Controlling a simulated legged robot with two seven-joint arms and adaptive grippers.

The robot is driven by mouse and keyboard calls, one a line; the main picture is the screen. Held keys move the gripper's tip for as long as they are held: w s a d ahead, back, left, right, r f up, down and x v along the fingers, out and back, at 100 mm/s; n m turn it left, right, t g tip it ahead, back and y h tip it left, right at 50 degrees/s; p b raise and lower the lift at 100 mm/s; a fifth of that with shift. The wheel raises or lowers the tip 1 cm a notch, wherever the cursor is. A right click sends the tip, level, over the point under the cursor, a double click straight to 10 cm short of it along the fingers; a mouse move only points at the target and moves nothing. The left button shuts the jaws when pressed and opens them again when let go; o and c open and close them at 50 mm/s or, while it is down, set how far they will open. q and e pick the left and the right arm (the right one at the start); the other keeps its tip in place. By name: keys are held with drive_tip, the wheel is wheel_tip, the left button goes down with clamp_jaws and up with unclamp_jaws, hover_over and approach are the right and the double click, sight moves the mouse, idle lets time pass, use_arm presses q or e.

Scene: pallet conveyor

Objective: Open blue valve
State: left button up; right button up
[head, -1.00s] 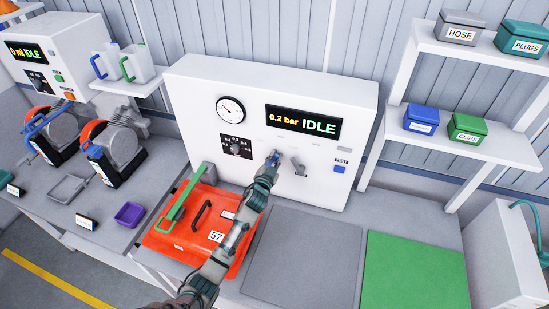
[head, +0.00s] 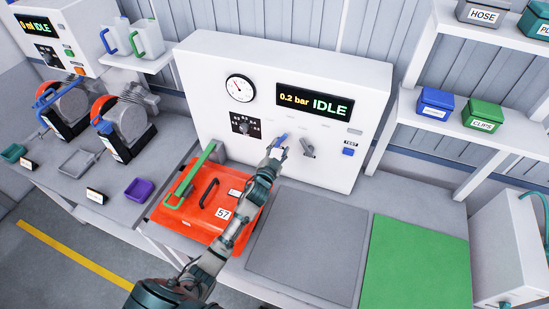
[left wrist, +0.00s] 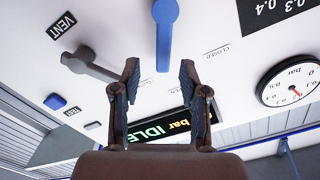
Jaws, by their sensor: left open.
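The blue valve (head: 281,139) is on the front of the white test panel (head: 205,95). My left gripper (head: 276,151) is close in front of it. In the left wrist view the blue valve handle (left wrist: 165,38) points down the picture, toward the gap between my open left fingers (left wrist: 160,78). Its tip seems to lie near the fingertips; I cannot tell whether they touch. The handle is not gripped. My right gripper is not in view.
A grey VENT lever (head: 308,149) sits just right of the blue valve, with a blue TEST button (head: 348,152) further right. The display (head: 314,102) reads 0.2 bar IDLE. An orange case (head: 190,218) with a green lever lies below my left arm. The grey mat (head: 305,238) is clear.

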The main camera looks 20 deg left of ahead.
use_arm(q)
drive_tip(key=s, duration=0.6)
drive_tip(key=shift+s+d, duration=0.15)
drive_tip(key=shift+s, duration=0.15)
drive_tip(key=shift+f, duration=0.1)
